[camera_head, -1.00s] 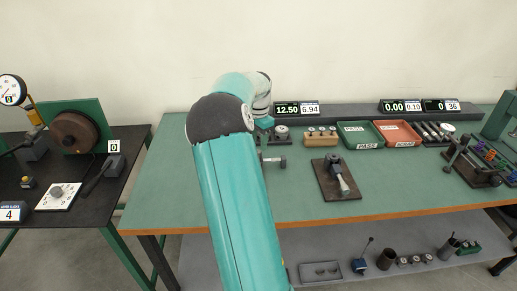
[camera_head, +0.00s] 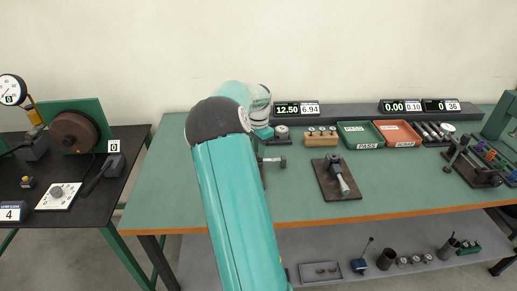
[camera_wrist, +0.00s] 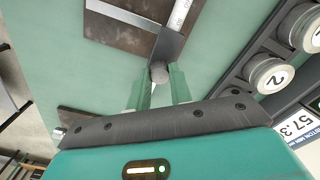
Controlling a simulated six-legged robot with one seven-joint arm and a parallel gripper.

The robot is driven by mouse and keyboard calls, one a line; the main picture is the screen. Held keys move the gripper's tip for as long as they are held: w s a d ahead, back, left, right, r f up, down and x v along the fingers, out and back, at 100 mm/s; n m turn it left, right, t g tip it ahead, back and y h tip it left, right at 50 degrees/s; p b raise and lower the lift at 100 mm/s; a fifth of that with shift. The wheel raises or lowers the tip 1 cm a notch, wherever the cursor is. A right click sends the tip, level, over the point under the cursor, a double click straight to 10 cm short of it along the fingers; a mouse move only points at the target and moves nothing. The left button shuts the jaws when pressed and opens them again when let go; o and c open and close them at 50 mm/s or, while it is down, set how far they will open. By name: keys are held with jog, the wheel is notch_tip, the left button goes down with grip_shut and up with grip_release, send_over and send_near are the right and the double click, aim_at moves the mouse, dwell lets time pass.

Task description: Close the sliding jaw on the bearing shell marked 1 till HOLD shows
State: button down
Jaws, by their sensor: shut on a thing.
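In the wrist view, my gripper (camera_wrist: 158,88) is shut on a dark round knob (camera_wrist: 158,72). The knob sits at the end of a dark block (camera_wrist: 168,45), which looks like the sliding jaw and meets a silver graduated beam (camera_wrist: 180,14). A brown-grey plate (camera_wrist: 125,22) lies beside it. In the head view my fingers are hidden, and only the teal hand (camera_head: 263,132) shows behind my arm. I cannot make out a bearing shell marked 1, and no HOLD sign is readable in either view.
In the wrist view, round pieces, one marked 2 (camera_wrist: 272,76), stand in a dark holder at right, near a display reading 57.3 (camera_wrist: 299,121). In the head view, a tool on a brown plate (camera_head: 326,190), a green tray (camera_head: 362,147) and a red tray (camera_head: 397,145) occupy the bench.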

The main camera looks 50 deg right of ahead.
jog(key=w+a, duration=0.3)
jog(key=shift+w, duration=0.15)
jog(key=c, duration=1.3)
grip_release()
jog(key=shift+o, duration=0.2)
jog(key=shift+r, duration=0.1)
notch_tip(320, 180, up, 14)
